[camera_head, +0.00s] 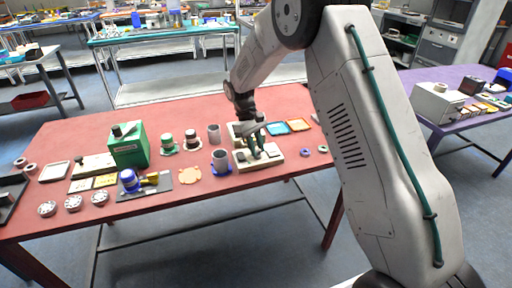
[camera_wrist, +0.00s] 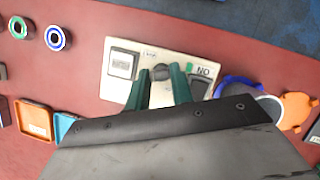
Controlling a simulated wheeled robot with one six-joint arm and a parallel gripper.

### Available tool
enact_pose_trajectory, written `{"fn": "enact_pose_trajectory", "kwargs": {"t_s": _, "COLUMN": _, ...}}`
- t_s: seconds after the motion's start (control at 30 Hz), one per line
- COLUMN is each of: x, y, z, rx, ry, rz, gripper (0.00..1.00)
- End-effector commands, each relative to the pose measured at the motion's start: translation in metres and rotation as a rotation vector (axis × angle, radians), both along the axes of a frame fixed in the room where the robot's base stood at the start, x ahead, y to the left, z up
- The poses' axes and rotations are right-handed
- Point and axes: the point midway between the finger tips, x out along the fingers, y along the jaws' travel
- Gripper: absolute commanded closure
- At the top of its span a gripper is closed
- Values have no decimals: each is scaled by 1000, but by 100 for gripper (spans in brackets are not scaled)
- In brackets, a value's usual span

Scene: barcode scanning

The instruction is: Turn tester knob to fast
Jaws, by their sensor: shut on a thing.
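A cream tester panel (camera_wrist: 150,52) lies on the red table in the wrist view. It carries a white-framed square at its left, a green mark and the letters "NO" at its right, and a dark knob (camera_wrist: 160,73) between them. My gripper (camera_wrist: 160,82) has its green fingers on either side of the knob and is shut on it. The knob's pointer and its setting cannot be read. In the head view my gripper (camera_head: 254,146) comes down onto the panel (camera_head: 241,157) near the table's right part, hiding the knob.
Small rings (camera_wrist: 57,38) lie nearby. A green box (camera_head: 128,148) stands farther left. The table's front right is mostly clear.

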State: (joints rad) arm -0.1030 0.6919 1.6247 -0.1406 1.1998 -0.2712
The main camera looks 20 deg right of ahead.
Motion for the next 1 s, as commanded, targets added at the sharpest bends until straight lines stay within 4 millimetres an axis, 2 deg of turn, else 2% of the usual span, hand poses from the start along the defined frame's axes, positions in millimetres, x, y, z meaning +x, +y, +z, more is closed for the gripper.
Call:
{"fn": "enact_pose_trajectory", "kwargs": {"t_s": 0.2, "x": 1, "y": -1, "z": 0, "rx": 1, "ry": -1, "rz": -189, "gripper": 100}}
{"fn": "enact_pose_trajectory", "kwargs": {"t_s": 0.5, "x": 1, "y": -2, "z": 0, "rx": 1, "ry": 0, "rz": -376, "gripper": 100}}
{"fn": "enact_pose_trajectory", "kwargs": {"t_s": 1.0, "x": 0, "y": -2, "z": 0, "rx": 1, "ry": 0, "rz": -467, "gripper": 100}}
